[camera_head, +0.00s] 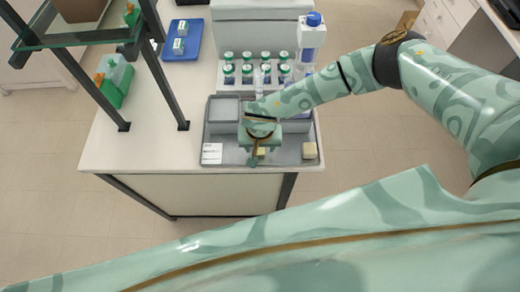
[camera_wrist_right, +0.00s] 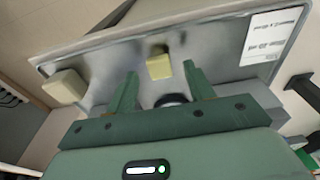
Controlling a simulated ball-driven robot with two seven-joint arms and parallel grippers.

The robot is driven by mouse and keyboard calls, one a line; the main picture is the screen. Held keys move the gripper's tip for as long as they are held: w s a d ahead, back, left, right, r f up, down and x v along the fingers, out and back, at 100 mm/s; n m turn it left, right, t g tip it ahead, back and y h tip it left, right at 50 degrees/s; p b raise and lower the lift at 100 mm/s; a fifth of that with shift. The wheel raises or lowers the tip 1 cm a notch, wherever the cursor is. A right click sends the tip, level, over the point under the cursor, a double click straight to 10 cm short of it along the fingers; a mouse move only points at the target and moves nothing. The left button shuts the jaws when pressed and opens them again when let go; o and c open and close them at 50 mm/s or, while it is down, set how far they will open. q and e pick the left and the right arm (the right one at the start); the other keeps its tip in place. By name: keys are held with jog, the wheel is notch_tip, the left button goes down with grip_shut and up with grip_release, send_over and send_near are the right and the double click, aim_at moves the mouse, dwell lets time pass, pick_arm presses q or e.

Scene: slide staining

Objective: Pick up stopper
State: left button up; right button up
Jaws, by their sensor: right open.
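A small pale yellow piece (camera_wrist_right: 159,66), which looks like the stopper, lies on the grey tray (camera_wrist_right: 215,45) in the right wrist view. In the head view a bit of it (camera_head: 261,151) shows beside my right gripper (camera_head: 257,155). In the wrist view my right gripper (camera_wrist_right: 161,72) is open, its two fingers on either side of the yellow piece. I see no contact with it. A dark round thing (camera_wrist_right: 170,99) shows between the fingers, partly hidden by the gripper body. My left gripper is not in view.
A cream block (camera_head: 310,150) sits at the tray's right and a white label card (camera_head: 211,153) at its left. Behind stand a rack of green-capped bottles (camera_head: 247,73) and a blue-capped bottle (camera_head: 312,38). A glass shelf frame (camera_head: 160,75) stands at left.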

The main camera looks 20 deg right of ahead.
jog(key=shift+w+f, duration=0.2)
jog(key=shift+f, duration=0.6)
jog(key=c, duration=1)
jog(key=shift+r, duration=0.1)
jog(key=shift+c, duration=0.2)
